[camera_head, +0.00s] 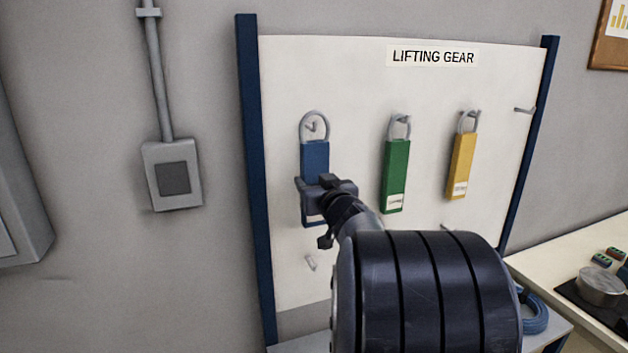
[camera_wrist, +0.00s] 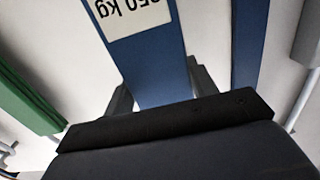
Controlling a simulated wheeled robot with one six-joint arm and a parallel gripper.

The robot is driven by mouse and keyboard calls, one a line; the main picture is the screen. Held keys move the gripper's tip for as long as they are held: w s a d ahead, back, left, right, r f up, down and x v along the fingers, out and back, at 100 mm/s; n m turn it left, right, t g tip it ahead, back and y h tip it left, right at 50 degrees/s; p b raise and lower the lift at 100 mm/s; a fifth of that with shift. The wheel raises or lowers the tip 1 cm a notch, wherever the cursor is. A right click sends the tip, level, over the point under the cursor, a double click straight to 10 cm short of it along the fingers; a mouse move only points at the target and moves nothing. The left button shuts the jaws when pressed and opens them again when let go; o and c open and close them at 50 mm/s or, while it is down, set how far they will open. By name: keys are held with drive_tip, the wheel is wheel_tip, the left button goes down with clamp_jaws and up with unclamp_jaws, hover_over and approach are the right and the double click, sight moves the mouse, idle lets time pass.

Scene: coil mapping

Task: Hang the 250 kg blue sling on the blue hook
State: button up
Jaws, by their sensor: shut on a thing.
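The blue sling (camera_head: 315,156) is upright in front of the left part of the white board, with a grey loop at its top. A peg-like hook (camera_head: 312,127) shows inside that loop; I cannot tell whether the loop rests on it or is only in front of it. My gripper (camera_head: 326,186) is shut on the sling's lower part and hides some of it. In the wrist view the blue sling (camera_wrist: 150,62) runs between the fingers of my gripper (camera_wrist: 160,88), with an upside-down, partly cut-off kg label.
A green sling (camera_head: 395,174) and a yellow sling (camera_head: 461,166) hang to the right on the "LIFTING GEAR" board (camera_head: 350,75). A bare hook (camera_head: 525,110) is at the far right. The board's blue left post (camera_head: 253,180) is close to the blue sling. A bench (camera_head: 590,238) stands at right.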

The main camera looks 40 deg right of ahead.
drive_tip(key=shift+v, duration=0.9)
drive_tip(key=shift+s+p, duration=0.2)
drive_tip(key=shift+p, duration=0.15)
drive_tip(key=shift+s+a, duration=0.15)
drive_tip(key=shift+s, duration=0.4)
